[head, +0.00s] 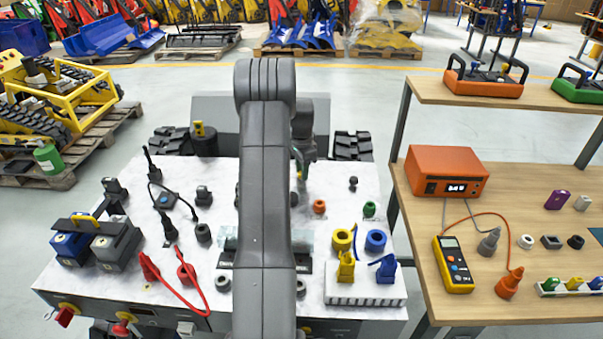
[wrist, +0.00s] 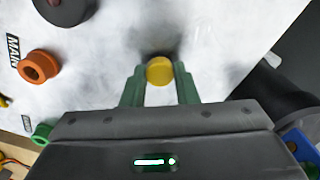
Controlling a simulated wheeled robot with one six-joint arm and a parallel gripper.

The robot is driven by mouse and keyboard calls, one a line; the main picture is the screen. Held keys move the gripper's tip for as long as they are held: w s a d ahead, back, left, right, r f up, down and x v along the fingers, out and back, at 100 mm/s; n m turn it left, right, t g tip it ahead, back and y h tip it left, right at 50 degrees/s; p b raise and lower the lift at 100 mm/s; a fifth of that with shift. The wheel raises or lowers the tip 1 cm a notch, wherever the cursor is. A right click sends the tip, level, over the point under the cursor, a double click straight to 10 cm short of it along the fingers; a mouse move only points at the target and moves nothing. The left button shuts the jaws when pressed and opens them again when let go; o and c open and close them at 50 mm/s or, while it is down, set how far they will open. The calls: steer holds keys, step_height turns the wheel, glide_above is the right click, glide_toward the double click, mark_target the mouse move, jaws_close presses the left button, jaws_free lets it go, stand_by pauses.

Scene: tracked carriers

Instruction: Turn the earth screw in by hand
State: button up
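A round yellow knob (wrist: 159,71), which looks like the head of the earth screw, sits between the green fingertips of my gripper (wrist: 159,76) in the wrist view. The fingers appear to touch it on both sides. Its lower part and any thread are hidden, so I cannot tell how deep it sits. In the head view my gripper (head: 301,176) points down over the back of the white worktop (head: 335,178), partly behind my own arm.
An orange socket (wrist: 39,67) and a green socket (wrist: 42,133) lie left of my gripper in the wrist view, with a dark round part above. Red leads (head: 190,277) and a white block (head: 350,294) with yellow and blue plugs stand at the worktop's front. A wooden bench (head: 500,308) adjoins at right.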

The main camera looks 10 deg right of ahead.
steer(key=shift+c, duration=1.1)
steer(key=m, duration=0.9)
steer(key=shift+m+p, duration=0.35)
steer(key=shift+m, duration=0.05)
steer(key=m, duration=0.2)
steer(key=shift+r+m, duration=0.1)
steer(key=shift+m, duration=0.3)
steer(key=m, duration=0.7)
steer(key=shift+w, duration=0.1)
steer(key=o, duration=0.8)
